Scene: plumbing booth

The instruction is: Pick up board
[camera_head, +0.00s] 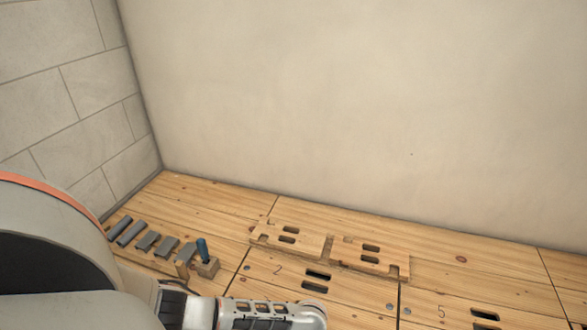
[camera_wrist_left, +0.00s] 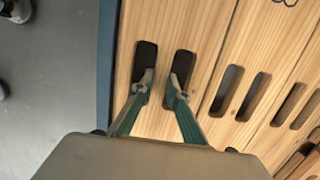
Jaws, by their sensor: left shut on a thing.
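A light wooden board (camera_wrist_left: 206,32) with two dark rounded slots fills the middle of the left wrist view. My left gripper (camera_wrist_left: 163,82) has one finger at each slot and is shut on the strip of wood between them. The board lies in line with the neighbouring board, with only a thin seam between them; I cannot tell whether it is raised. In the head view my arm covers the lower left, and I cannot make out the held board there. My right gripper is not in view.
Neighbouring slotted boards (camera_wrist_left: 268,65) lie to the right in the wrist view; grey floor (camera_wrist_left: 50,80) is at left. In the head view, cut-out wooden pieces (camera_head: 290,240) and several grey blocks (camera_head: 148,241) lie near the back wall (camera_head: 350,110).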

